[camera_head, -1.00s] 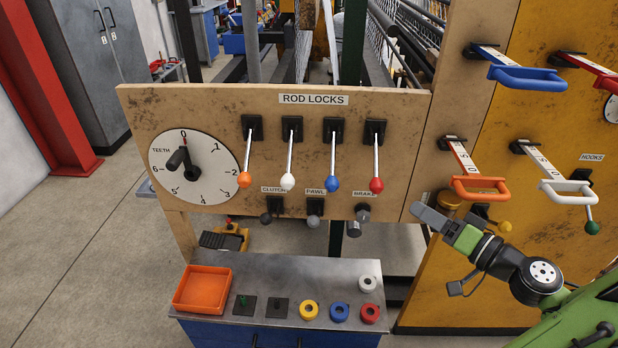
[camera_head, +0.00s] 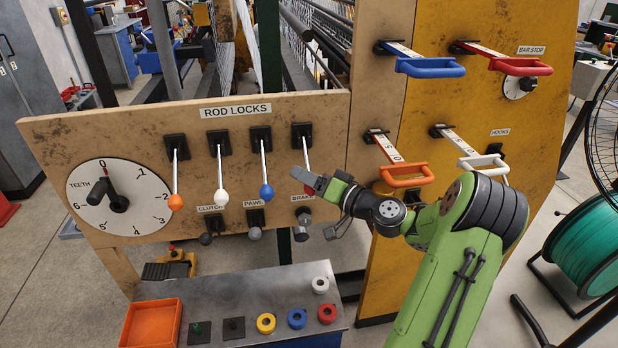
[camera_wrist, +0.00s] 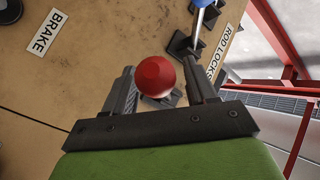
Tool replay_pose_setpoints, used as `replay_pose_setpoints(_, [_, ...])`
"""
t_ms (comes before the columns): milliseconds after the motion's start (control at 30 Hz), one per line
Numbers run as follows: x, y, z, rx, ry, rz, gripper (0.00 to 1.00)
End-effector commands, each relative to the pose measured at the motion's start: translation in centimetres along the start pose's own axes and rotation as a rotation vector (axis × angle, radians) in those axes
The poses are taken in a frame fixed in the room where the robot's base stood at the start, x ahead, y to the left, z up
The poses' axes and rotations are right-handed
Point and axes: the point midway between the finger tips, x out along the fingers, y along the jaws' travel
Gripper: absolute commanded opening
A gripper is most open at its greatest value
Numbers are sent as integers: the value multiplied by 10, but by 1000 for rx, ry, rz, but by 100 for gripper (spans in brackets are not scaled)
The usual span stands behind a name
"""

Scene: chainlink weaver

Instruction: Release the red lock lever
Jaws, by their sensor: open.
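The red lock lever (camera_head: 305,150) is the rightmost of the levers under the ROD LOCKS label and hangs down from its black mount. Its red knob is mostly hidden behind my gripper (camera_head: 309,180) in the head view. In the wrist view the round red knob (camera_wrist: 158,76) shows between the two fingers of my gripper (camera_wrist: 160,68). The gripper is open, with a finger on each side of the knob. I cannot tell whether either finger touches it.
The blue-knobbed lever (camera_head: 266,191) hangs just left, with white (camera_head: 222,196) and orange (camera_head: 175,202) beyond. The BRAKE knob (camera_head: 302,226) sits below. An orange handle (camera_head: 408,180) juts out at right. A grey-topped bench (camera_head: 220,293) stands below the panel.

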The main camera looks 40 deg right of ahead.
Motion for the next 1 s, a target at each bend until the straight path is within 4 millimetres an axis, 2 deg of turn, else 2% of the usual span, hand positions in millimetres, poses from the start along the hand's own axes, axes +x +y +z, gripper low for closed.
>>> replay_pose_setpoints(133, [0,0,0,0,0,0,56])
replay_pose_setpoints(167, [0,0,0,0,0,0,53])
replay_pose_setpoints(500, [0,0,0,1,-2,0,1])
replay_pose_setpoints(1000, [-2,-2,2,25,-27,17,0])
